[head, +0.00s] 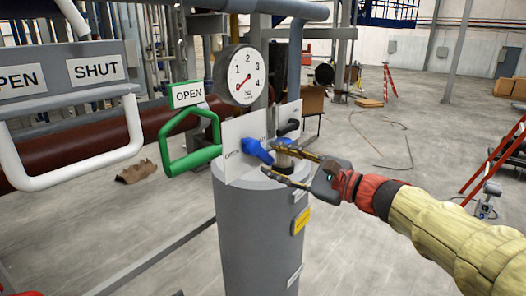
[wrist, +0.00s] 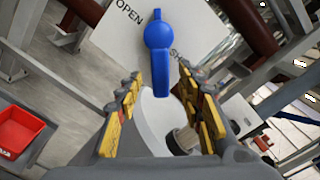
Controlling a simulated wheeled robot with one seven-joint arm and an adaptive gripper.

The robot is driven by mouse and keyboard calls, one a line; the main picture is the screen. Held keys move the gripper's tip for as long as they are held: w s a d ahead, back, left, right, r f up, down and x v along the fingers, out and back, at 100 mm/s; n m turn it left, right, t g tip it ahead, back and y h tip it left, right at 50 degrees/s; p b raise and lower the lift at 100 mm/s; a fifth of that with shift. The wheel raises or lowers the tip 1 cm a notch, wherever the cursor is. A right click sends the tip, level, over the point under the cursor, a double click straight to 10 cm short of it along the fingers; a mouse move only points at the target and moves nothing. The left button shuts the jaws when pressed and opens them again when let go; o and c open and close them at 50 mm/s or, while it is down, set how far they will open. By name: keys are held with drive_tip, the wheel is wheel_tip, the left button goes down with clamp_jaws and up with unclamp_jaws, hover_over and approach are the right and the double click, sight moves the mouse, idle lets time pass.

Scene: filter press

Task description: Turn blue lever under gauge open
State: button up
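The blue lever (head: 257,150) sits in front of a white label plate (head: 229,151) on top of a grey cylinder (head: 258,232), below the round gauge (head: 241,75). In the wrist view the blue lever (wrist: 158,57) points down the picture, its lower end between my fingers. The plate in that view (wrist: 112,38) reads OPEN to the left of the lever, with a partly hidden word to its right. My gripper (head: 283,167) is open, its fingers spread on both sides of the lever's end. I cannot tell whether they touch it.
A green handle (head: 190,140) with an OPEN sign and a white handle (head: 75,135) with a SHUT sign stand left of the gauge. A black handle (head: 289,127) is just behind the lever.

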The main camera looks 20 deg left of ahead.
sight(267, 157)
drive_tip(key=shift+p+x, duration=0.55)
drive_tip(key=shift+x, duration=1.75)
drive_tip(key=shift+d, duration=0.1)
clamp_jaws()
